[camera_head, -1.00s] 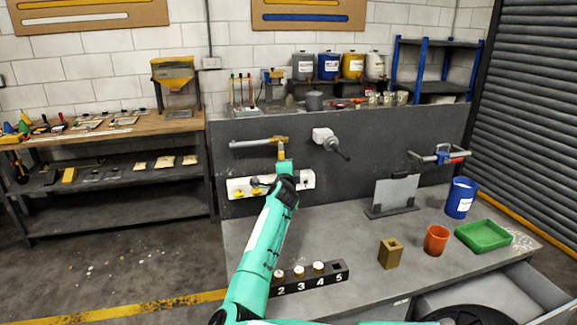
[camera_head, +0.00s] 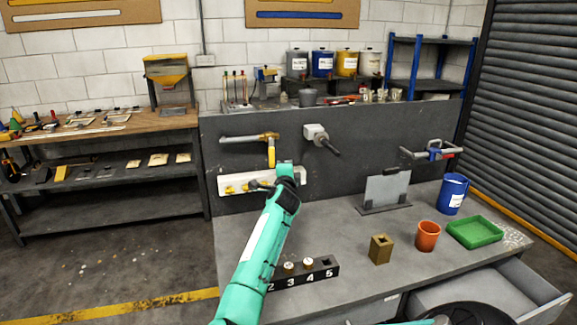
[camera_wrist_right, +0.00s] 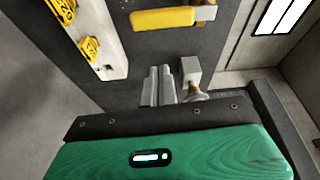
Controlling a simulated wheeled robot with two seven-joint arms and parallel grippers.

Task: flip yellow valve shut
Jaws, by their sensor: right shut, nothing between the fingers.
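The yellow valve (camera_head: 269,137) sits on a grey pipe (camera_head: 240,139) on the dark wall panel. Its yellow handle (camera_head: 271,157) hangs straight down. The handle also shows at the top of the right wrist view (camera_wrist_right: 162,20). My right gripper (camera_head: 286,166) is just right of and below the handle's lower end in the head view. In the wrist view the gripper's fingers (camera_wrist_right: 158,82) are shut and empty, with a gap between them and the handle. My left gripper is not in view.
A white strip with yellow switches (camera_head: 236,184) is below the valve, partly behind my arm. A grey fitting with a dark lever (camera_head: 318,136) is to the right. The bench holds a numbered rack (camera_head: 303,273), a brass block (camera_head: 381,249), an orange cup (camera_head: 427,236) and a green tray (camera_head: 474,231).

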